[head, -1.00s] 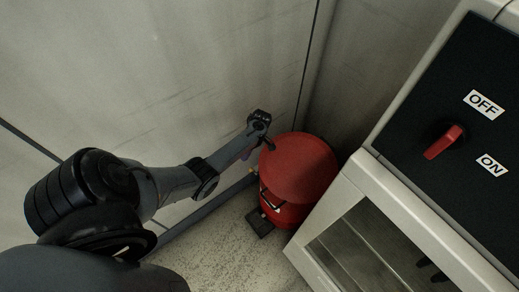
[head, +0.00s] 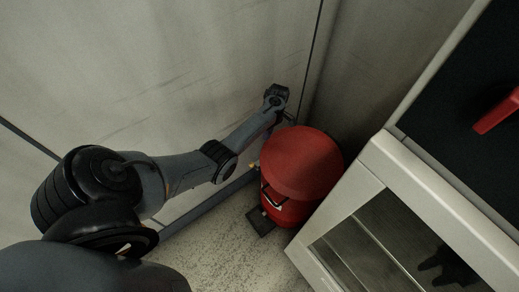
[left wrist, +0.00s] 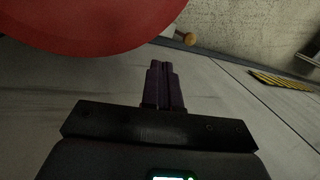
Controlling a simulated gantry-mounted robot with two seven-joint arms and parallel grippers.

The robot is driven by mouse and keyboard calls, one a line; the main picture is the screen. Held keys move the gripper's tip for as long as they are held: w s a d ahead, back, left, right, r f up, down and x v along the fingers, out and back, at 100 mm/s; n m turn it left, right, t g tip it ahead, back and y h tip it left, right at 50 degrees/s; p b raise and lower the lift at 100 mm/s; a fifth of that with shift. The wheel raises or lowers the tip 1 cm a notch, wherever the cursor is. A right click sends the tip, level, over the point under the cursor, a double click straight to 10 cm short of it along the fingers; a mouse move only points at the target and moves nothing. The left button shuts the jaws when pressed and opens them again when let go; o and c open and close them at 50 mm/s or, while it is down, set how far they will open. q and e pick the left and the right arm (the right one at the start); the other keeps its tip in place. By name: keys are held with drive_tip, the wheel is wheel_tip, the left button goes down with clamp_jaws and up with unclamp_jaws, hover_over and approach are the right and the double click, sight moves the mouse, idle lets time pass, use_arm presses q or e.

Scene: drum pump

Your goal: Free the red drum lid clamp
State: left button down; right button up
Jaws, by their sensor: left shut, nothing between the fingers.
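The red drum (head: 302,165) stands on the floor in the corner, its round lid on top. A dark, bent handle-like part (head: 270,198) is on its front left side; I cannot tell for sure whether it is the clamp. In the left wrist view the drum's red curved edge (left wrist: 90,25) fills the upper left. My left gripper (left wrist: 163,68) is shut and empty, its dark purple fingers apart from the drum in that picture. In the head view the left wrist is behind and left of the lid, its fingertips hard to make out. My right gripper is not clearly seen.
A pale cabinet (head: 400,165) stands close to the drum's right, with a red switch (head: 497,112) on its black panel. A dark shape (head: 445,268) shows at its opening. Walls close in behind. A small tan knob (left wrist: 190,39) is near the drum. Speckled floor lies in front.

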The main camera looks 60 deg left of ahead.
use_arm(q)
drive_tip(key=b+x, duration=0.2)
drive_tip(key=x, duration=0.7)
drive_tip(key=shift+s+d+f+b, duration=0.15)
drive_tip(key=shift+f+b, duration=0.1)
drive_tip(key=shift+b, duration=0.15)
drive_tip(key=shift+s+d+f+p, duration=0.15)
drive_tip(key=shift+s+d+p, duration=0.1)
drive_tip(key=shift+s, duration=0.35)
drive_tip(key=shift+s+d+f+p, duration=0.2)
drive_tip(key=shift+s+p, duration=0.05)
drive_tip(key=shift+s, duration=0.3)
drive_tip(key=shift+s+d+f, duration=0.15)
drive_tip(key=shift+s+d, duration=0.1)
drive_tip(key=shift+s, duration=0.4)
